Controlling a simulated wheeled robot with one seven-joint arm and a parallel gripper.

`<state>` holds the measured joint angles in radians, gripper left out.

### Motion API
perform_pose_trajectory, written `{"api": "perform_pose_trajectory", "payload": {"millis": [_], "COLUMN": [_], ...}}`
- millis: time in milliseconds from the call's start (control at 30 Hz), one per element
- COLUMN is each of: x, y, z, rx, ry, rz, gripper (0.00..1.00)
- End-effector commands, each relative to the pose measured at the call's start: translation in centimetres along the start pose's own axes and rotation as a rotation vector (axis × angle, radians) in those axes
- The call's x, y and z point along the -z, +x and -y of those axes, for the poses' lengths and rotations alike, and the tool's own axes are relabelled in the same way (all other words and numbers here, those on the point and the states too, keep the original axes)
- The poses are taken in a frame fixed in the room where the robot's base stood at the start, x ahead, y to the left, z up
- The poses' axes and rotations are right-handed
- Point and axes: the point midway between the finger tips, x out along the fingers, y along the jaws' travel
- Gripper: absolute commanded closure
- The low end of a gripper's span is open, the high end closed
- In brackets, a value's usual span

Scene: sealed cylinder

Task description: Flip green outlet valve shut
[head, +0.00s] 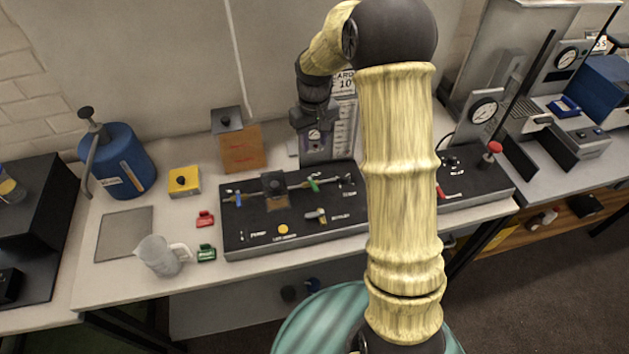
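The green valve handle (314,185) is small and sits on the pipe line along the back of a black panel (290,244). It points slantwise, up-left to down-right; whether the valve is open or shut is too small to tell. A blue handle (238,199) sits on the same line at the left, with a dark square block (273,183) between them. My gripper (313,123) is above and behind the green handle in the picture, in front of a small gauge, and apart from the handle. Its fingers are too dark and small to read.
My arm hides the panel's right end. A green tag (207,253), a red tag (205,219) and a clear jug (160,255) stand left of the panel. An orange-brown block (241,149) stands behind the panel.

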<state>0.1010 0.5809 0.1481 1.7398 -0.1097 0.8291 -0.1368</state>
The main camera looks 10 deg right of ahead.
Motion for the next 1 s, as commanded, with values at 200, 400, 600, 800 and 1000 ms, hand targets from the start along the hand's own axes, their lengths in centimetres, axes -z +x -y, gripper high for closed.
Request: {"api": "perform_pose_trajectory", "payload": {"millis": [200,400,600,800,1000], "x": [-0.1,-0.1,-0.1,-0.1,-0.1], "y": [1.7,5.0,8.4,11.5,14.4], "z": [0.0,0.0,0.1,0.0,0.0], "rx": [0.0,0.001,0.001,0.001,0.001], "ry": [0.0,0.0,-0.001,0.001,0.0], "rz": [0.004,0.005,0.005,0.005,0.004], "gripper": [0.65,0.65,0.65,0.65,0.65]}}
